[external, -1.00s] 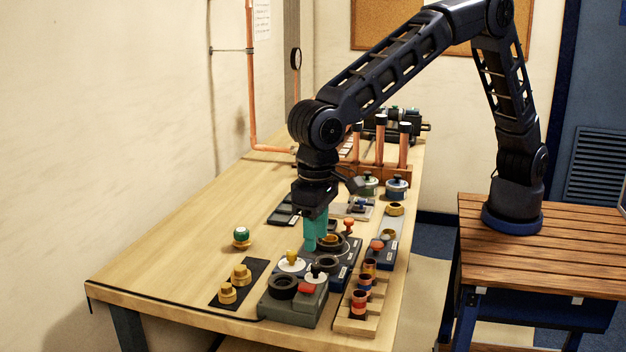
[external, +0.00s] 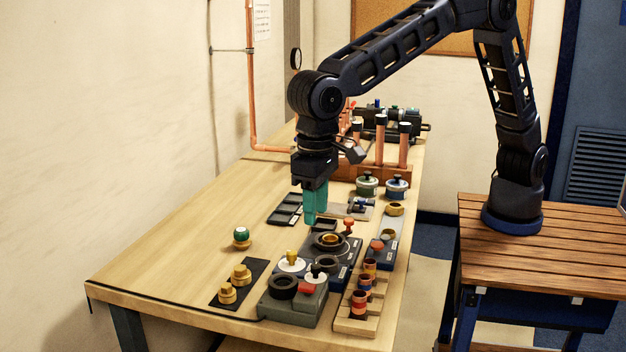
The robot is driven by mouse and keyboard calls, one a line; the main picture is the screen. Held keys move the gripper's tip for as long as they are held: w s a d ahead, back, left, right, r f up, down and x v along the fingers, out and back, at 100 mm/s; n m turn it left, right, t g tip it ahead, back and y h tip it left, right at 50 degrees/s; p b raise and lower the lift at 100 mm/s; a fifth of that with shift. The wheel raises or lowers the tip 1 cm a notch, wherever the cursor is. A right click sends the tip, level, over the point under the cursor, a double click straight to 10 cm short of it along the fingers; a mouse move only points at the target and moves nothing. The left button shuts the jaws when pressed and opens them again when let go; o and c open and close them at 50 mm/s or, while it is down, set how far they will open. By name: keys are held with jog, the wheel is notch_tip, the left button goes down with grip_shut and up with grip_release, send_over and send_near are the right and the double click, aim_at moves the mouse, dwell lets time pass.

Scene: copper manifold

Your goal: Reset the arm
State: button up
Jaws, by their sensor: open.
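My gripper (external: 313,217) has teal fingers and points straight down over the middle of the wooden workbench (external: 190,225). It is open, and no object shows in it. Its fingertips are above the dark block with a ring-shaped seat (external: 329,240), apart from it. My arm reaches in from the right, from its base on the slatted stand. The gap between the fingers is hard to see from this side.
A green ball on a brass stand (external: 241,235) is left of my gripper. Brass fittings (external: 240,273) sit on a black mat. A grey box with a red button (external: 293,300) and a wooden rack (external: 358,310) stand in front. Copper pipes (external: 380,145) rise behind. The bench's left side is mostly clear.

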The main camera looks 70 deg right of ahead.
jog(key=d+r+t, duration=0.1)
jog(key=d+r, duration=0.4)
jog(key=d, duration=0.7)
jog(key=s+d+r+y, duration=0.1)
jog(key=d+r, duration=0.4)
jog(key=d, duration=0.7)
jog(key=d+r+t, duration=0.1)
jog(key=d+r, duration=0.4)
jog(key=d, duration=0.7)
jog(key=s+d+f+t, duration=0.1)
jog(key=s+d+f, duration=0.1)
jog(key=s+d, duration=1)
jog(key=s+d+f+n+t+h, duration=0.1)
jog(key=s+d+f, duration=0.1)
jog(key=s+d, duration=0.9)
jog(key=shift+s+d+f+t, duration=0.3)
jog(key=shift+s+d+f, duration=0.1)
jog(key=shift+d, duration=0.65)
jog(key=shift+o, duration=0.2)
